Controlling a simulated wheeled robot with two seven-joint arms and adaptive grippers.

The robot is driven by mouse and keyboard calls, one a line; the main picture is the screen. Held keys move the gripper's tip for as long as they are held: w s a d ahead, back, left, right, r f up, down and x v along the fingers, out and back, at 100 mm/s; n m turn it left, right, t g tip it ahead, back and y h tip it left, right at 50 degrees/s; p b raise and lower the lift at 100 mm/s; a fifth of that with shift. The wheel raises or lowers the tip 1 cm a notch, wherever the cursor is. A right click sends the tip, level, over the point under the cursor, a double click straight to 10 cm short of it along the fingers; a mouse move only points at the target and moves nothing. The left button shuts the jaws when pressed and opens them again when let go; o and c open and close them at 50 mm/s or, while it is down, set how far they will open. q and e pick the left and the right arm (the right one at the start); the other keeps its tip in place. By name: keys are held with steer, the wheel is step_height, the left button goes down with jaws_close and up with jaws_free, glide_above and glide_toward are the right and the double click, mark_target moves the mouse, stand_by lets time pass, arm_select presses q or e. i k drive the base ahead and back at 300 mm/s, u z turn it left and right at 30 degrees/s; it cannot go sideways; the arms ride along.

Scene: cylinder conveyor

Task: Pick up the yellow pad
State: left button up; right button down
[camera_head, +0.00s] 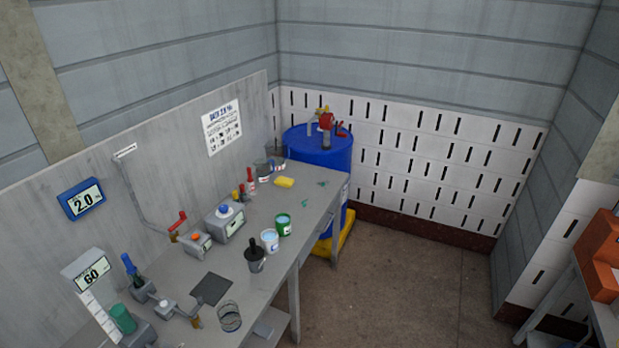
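The yellow pad (284,182) is a small flat block. It lies on the grey workbench (312,184) near its far end, to the right of several small bottles. Nothing touches it from above and it is fully visible. Neither of my grippers is in view.
A green can (283,224), a white cup (270,240) and a dark container (254,256) stand along the bench's front edge. A blue drum (325,158) stands behind the bench's far end. Open floor (410,285) lies to the right. Another table with orange boxes (604,255) is at far right.

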mark_target(281, 181)
steer(key=z, duration=0.65)
steer(key=i, duration=1.2)
steer(key=z, duration=0.35)
